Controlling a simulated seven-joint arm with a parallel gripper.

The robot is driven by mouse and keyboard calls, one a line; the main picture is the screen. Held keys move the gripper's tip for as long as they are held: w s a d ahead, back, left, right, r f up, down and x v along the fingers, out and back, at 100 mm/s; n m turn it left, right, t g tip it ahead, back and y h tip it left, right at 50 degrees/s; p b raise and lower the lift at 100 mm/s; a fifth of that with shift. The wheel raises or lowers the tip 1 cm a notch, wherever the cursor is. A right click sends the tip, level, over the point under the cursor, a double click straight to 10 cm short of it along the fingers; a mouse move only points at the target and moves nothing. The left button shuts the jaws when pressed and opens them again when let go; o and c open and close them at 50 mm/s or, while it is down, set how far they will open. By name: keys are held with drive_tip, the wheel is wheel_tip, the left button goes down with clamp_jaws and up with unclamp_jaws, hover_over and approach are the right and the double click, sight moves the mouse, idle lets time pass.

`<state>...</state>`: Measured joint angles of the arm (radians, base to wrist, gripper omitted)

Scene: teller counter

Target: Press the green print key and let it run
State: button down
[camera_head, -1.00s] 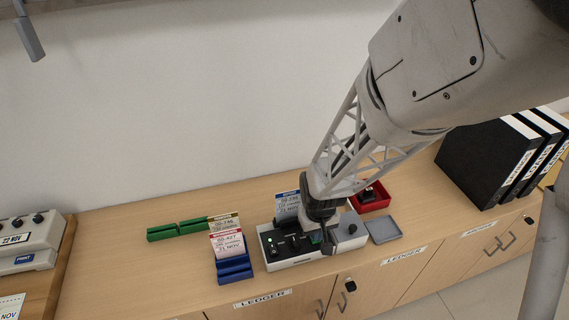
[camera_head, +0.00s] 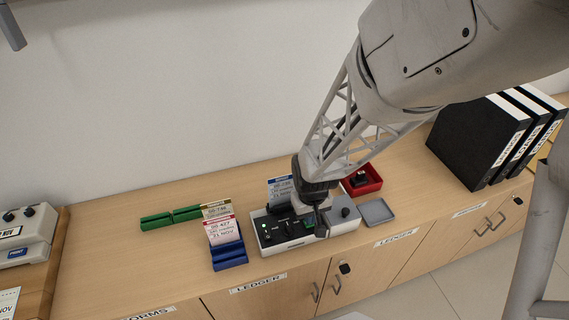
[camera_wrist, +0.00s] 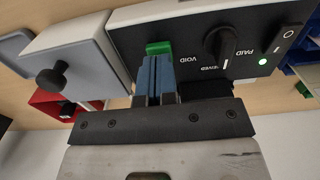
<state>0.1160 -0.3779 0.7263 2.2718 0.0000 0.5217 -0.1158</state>
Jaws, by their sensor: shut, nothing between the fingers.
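The printing machine (camera_head: 286,245) is a white box with a black control panel on the counter. In the wrist view its panel (camera_wrist: 190,28) carries a green key (camera_wrist: 158,47), a black rotary knob (camera_wrist: 218,45) and a rocker switch (camera_wrist: 290,38) near a lit green lamp (camera_wrist: 263,62). My gripper (camera_head: 322,230) is shut and empty, pointing down over the panel. In the wrist view its blue-grey fingertips (camera_wrist: 157,62) are right at the green key; I cannot tell whether they touch it.
A blue slip holder (camera_head: 230,256) with a red-headed card stands left of the machine. Green holders (camera_head: 157,221) lie further left. A red tray (camera_head: 372,184) and a grey tray (camera_head: 375,211) are to the right. Black binders (camera_head: 470,142) stand far right.

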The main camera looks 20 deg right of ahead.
wheel_tip(320, 180, up, 8)
idle(1.2)
drive_tip(key=s+a+r+t, duration=0.1)
drive_tip(key=s+r, duration=0.3)
drive_tip(key=r, duration=0.6)
drive_tip(key=s+a+r+t, duration=0.1)
drive_tip(key=s+a+r, duration=0.2)
drive_tip(key=r, duration=0.8)
drive_tip(key=shift+s+r+t, duration=0.25)
drive_tip(key=shift+s+t, duration=0.05)
drive_tip(key=shift+s, duration=0.8)
